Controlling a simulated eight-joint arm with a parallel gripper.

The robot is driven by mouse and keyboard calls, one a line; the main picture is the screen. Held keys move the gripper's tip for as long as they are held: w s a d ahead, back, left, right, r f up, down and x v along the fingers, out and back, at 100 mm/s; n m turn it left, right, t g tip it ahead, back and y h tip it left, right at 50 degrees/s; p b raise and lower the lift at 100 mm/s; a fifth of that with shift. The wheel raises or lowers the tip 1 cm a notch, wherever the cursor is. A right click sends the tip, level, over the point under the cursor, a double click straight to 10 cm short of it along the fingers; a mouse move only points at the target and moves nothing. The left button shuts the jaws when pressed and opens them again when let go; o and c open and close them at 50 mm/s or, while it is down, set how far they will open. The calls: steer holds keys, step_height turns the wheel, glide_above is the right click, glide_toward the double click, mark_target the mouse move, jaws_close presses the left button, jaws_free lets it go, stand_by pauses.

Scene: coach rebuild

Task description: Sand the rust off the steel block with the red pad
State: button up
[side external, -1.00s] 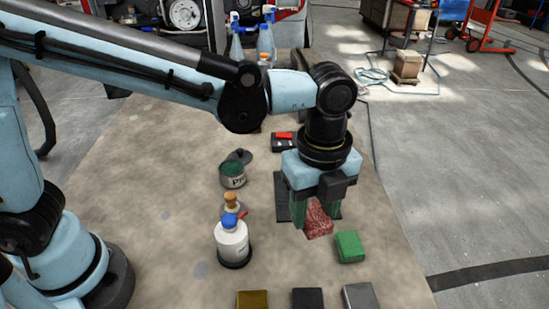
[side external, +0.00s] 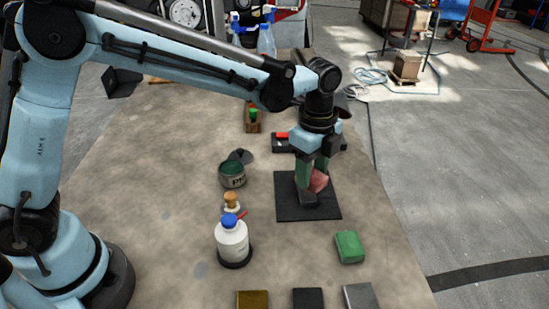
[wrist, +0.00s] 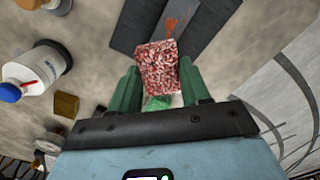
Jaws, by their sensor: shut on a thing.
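My gripper (side external: 312,172) is shut on the red pad (side external: 319,182), one green finger on each side of it. In the wrist view the speckled red pad (wrist: 158,67) sits between the fingers (wrist: 160,88). The steel block (side external: 307,198) lies on the black mat (side external: 320,210), just under and beside the pad. In the wrist view an orange rust patch (wrist: 171,24) shows on the block's top, beyond the pad's far edge. My gripper and the pad hide part of the block. I cannot tell whether the pad touches it.
A green pad (side external: 349,246) lies in front of the mat, right. Gold (side external: 252,300), black (side external: 307,299) and grey (side external: 360,297) blocks line the front. A white bottle (side external: 232,240) and an open can (side external: 232,176) stand left. A red-topped black item (side external: 281,142) lies behind the mat.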

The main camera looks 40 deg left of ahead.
mark_target(309, 199)
step_height(309, 199, down, 4)
steer(key=shift+f, duration=0.2)
steer(key=shift+w+a+f, duration=0.2)
steer(key=shift+c, duration=0.4)
steer(key=shift+w+a, duration=0.25)
steer(key=shift+a, duration=0.05)
steer(key=shift+w+a+f, duration=0.1)
steer(key=shift+w+a, duration=1.75)
steer(key=shift+a, duration=0.25)
steer(key=shift+s+d, duration=1.2)
steer(key=shift+d, duration=0.15)
steer(key=shift+s+d, duration=1.15)
steer(key=shift+d, duration=0.2)
steer(key=shift+a+r, duration=0.1)
steer(key=shift+r, duration=4.05)
